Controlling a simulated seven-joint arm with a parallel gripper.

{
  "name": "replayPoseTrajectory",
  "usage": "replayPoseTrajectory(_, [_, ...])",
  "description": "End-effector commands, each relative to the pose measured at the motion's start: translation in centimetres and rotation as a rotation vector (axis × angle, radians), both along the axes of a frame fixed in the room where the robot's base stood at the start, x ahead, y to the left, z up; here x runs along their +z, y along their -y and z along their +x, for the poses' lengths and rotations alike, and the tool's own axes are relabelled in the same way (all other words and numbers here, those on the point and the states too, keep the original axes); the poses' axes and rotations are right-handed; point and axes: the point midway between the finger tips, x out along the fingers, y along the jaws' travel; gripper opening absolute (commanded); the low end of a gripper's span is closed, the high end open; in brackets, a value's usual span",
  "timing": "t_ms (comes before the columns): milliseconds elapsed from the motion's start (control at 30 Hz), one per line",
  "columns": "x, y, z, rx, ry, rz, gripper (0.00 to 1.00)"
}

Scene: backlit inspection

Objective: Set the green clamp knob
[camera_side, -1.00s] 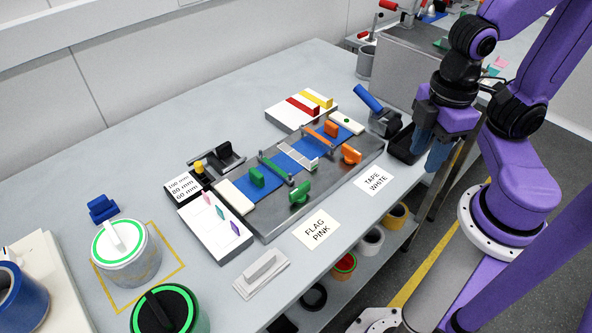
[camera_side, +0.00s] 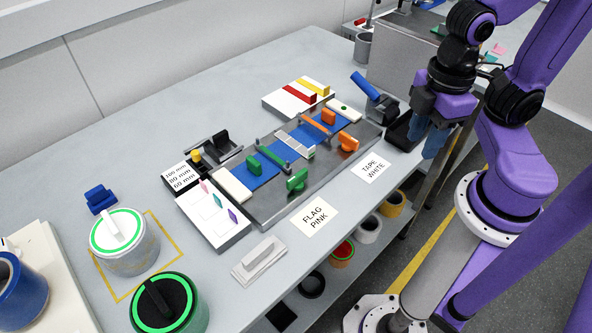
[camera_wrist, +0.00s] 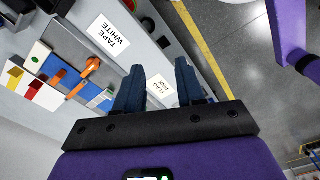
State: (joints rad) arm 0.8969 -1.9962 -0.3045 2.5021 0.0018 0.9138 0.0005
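The green clamp knob (camera_side: 297,180) stands on the front edge of a grey metal fixture (camera_side: 262,216), in the side view. A separate green block (camera_side: 254,166) is behind it on the blue strip. My gripper (camera_side: 428,138) hangs past the table's right front edge, well to the right of the green knob and touching nothing. In the wrist view its two blue fingers (camera_wrist: 159,68) are apart with nothing gripped between them. I cannot make out the green knob in the wrist view; the left finger may cover it.
An orange knob (camera_side: 348,142) sits on the same fixture edge, between my gripper and the green knob. A black tray (camera_side: 398,130) and a blue-handled tape dispenser (camera_side: 367,87) are near my gripper. Cards reading TAPE WHITE (camera_side: 374,168) and FLAG PINK (camera_side: 315,217) lie in front.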

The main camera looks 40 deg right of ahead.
Motion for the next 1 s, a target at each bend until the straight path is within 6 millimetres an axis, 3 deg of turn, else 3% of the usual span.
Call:
replayPoseTrajectory(300, [0.0, 0.0, 0.0, 0.0, 0.0, 0.0, 0.38])
replayPoseTrajectory(433, [0.1, -0.2, 0.3, -0.017, 0.0, 0.0, 0.81])
replayPoseTrajectory(467, [0.2, -0.4, 0.6, -0.029, -0.001, -0.001, 0.85])
replayPoseTrajectory(667, [1.1, -3.1, 4.0, -0.224, -0.006, -0.004, 0.85])
replayPoseTrajectory(1000, [2.9, -8.9, 11.6, -0.686, -0.018, -0.012, 0.85])
